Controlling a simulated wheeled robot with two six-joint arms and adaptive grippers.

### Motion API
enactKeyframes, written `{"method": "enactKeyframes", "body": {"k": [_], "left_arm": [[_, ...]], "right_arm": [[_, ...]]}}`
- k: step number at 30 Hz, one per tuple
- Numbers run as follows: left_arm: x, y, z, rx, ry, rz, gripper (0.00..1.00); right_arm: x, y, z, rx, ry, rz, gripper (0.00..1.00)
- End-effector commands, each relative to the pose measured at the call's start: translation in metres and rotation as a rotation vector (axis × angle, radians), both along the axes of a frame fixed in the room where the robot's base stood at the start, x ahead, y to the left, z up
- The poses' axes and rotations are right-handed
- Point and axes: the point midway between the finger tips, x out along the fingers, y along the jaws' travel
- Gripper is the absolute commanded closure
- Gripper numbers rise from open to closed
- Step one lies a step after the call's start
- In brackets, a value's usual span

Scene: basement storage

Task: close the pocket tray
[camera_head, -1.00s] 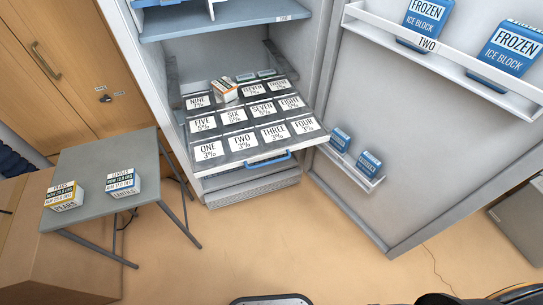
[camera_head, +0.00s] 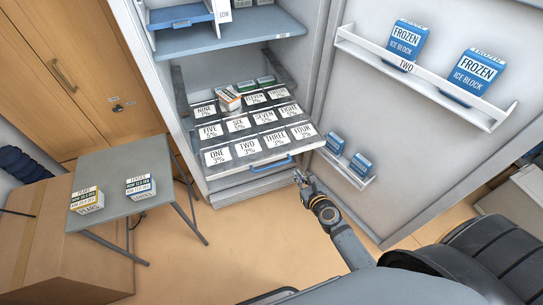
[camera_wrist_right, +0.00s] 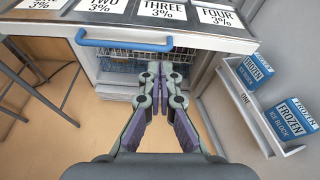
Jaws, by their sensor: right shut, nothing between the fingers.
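The pocket tray (camera_head: 222,169) is pulled out of the open cabinet. Its top has labelled pockets in rows, and a blue handle (camera_head: 272,166) runs along its front edge. An orange and white carton (camera_head: 229,99) sits tilted among the back pockets, with green-topped packs (camera_head: 265,80) behind. The handle also shows in the right wrist view (camera_wrist_right: 124,42), above and to the left of my fingers. My right gripper (camera_head: 299,175) is shut and empty, just in front of the tray, right of the handle and apart from it. My left gripper is not in view.
The open door (camera_head: 345,200) at the right carries racks of blue frozen ice blocks (camera_head: 406,40). A small grey table (camera_head: 120,165) with two cartons stands at the left. The floor before the cabinet is clear.

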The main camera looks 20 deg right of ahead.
Motion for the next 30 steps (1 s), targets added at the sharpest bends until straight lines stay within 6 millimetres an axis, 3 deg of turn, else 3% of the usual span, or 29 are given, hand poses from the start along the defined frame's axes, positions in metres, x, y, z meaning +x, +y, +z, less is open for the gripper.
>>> {"method": "enactKeyframes", "body": {"k": [3,8,11,21,30], "left_arm": [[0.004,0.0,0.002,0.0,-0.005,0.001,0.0],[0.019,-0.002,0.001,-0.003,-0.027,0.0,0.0],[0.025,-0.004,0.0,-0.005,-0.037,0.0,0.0],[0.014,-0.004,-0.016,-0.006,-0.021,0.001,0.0],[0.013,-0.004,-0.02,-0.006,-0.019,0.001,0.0]], "right_arm": [[0.004,0.0,0.014,0.08,-0.022,-0.027,1.0],[0.009,0.001,0.011,0.081,-0.022,-0.027,1.0],[0.023,0.001,0.007,0.08,-0.023,-0.027,1.0],[0.083,0.003,-0.014,0.078,-0.021,-0.026,1.0],[0.099,0.004,-0.018,0.078,-0.019,-0.025,1.0]]}}
